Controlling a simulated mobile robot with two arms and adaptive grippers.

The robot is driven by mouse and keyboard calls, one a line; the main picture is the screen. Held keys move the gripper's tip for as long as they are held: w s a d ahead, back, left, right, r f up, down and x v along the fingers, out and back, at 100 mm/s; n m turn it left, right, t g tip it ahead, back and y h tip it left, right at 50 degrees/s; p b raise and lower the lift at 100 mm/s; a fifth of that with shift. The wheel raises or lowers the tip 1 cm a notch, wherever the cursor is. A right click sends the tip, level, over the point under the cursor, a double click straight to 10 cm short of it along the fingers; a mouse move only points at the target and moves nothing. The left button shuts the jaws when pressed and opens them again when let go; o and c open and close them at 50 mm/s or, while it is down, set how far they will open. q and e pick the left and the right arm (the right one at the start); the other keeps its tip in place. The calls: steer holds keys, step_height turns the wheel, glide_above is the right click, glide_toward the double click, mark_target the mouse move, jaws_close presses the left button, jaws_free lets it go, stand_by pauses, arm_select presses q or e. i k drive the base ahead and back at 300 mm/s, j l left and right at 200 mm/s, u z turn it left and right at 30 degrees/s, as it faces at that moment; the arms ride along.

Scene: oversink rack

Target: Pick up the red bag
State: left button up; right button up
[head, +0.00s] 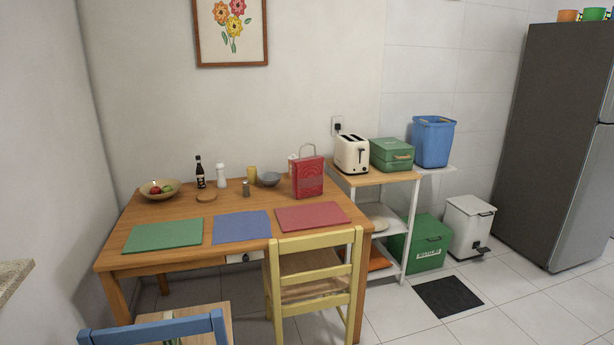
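The red bag (309,178) stands upright on the wooden table (178,263), near its back right corner. Its pale handle arches up above it. It stands just behind the red placemat (312,217). A white-topped item shows partly behind the bag's left edge and is mostly hidden. Neither of my grippers is in the head view.
A yellow chair (317,245) stands at the table's front right and a blue chair (158,327) at the lower left. A shelf (388,178) with a toaster (352,154) stands right of the table. Floor is clear at the lower right, around a dark mat (448,297).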

mark_target(307, 174)
steer(key=u, duration=0.9)
steer(key=i+l+u, duration=0.2)
steer(key=l+u, duration=0.2)
steer(key=l, duration=0.3)
steer(key=i+l+u, duration=0.1)
steer(key=l+u, duration=0.25)
steer(key=l, duration=0.4)
steer(key=l+u, duration=0.4)
steer(key=l, duration=0.35)
steer(key=k+l+u, duration=0.1)
steer(key=l+u, duration=0.25)
steer(key=l, duration=0.45)
